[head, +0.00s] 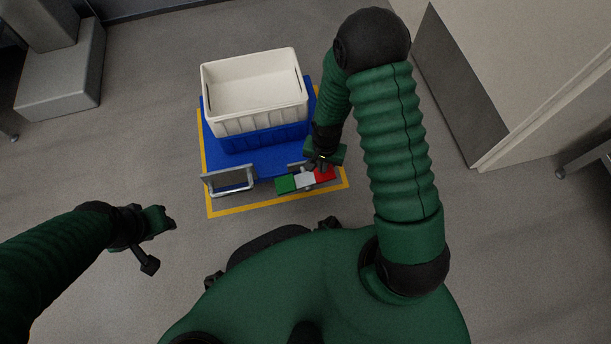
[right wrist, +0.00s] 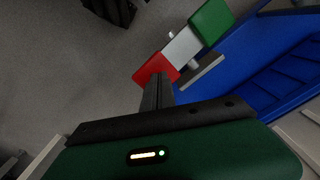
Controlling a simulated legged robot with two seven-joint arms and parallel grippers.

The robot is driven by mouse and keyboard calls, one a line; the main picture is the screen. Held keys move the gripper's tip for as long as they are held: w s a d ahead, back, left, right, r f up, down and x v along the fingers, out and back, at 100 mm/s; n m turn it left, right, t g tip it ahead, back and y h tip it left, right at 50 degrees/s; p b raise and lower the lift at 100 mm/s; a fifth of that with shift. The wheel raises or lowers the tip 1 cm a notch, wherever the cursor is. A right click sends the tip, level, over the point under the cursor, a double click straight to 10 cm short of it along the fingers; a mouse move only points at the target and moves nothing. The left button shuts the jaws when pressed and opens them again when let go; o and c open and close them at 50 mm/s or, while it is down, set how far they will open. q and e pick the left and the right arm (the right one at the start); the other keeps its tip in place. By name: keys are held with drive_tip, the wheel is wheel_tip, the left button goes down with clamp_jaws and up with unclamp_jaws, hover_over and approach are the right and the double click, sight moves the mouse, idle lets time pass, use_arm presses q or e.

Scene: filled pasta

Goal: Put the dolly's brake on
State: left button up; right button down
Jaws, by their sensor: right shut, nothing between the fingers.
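The bar also shows in the right wrist view (right wrist: 182,46), with the red part (right wrist: 156,70) closest to my fingers. My right gripper (head: 322,164) is shut and empty, over the bar's red end. Whether the fingertips touch the red part I cannot tell. My left gripper (head: 168,221) hangs over the floor at left, away from the dolly; its fingers are too small to judge.
A grey metal frame (head: 230,187) stands at the dolly's near left. Yellow floor tape (head: 250,210) outlines the dolly's place. A pale cabinet (head: 540,90) stands at right.

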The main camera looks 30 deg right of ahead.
drive_tip(key=shift+f+b, duration=0.8)
drive_tip(key=shift+f, duration=0.7)
idle(0.8)
drive_tip(key=shift+r, duration=0.1)
wheel_tip(320, 180, up, 7)
drive_tip(key=p, duration=0.7)
drive_tip(key=shift+p, duration=0.35)
